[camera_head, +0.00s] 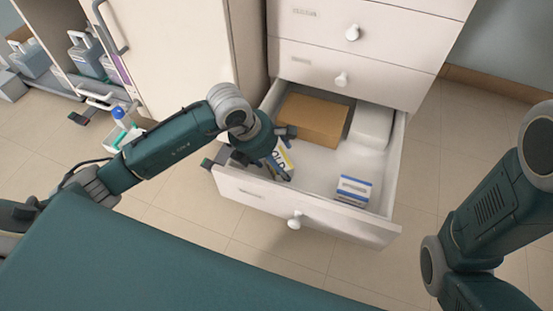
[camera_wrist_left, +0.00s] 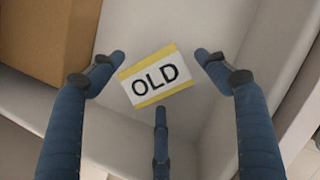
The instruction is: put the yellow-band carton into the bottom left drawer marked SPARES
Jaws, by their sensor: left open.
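The yellow-band carton (camera_head: 284,159) is white with yellow bands and the word OLD. It lies in the left part of the open bottom drawer (camera_head: 330,222), and it also shows in the left wrist view (camera_wrist_left: 156,80). My left gripper (camera_head: 272,153) is at the carton, partly hiding it in the head view. In the left wrist view its fingers (camera_wrist_left: 160,60) are spread apart, with the carton showing between them; contact cannot be told. The label on the drawer front is too small to read. My right arm shows at the right, but its gripper is out of view.
The drawer also holds a brown box (camera_head: 313,119) and a white box (camera_head: 371,127) at the back, and a blue-and-white carton (camera_head: 353,190) at the front right. Shut drawers (camera_head: 355,75) rise behind. A teal surface (camera_head: 150,260) fills the near left.

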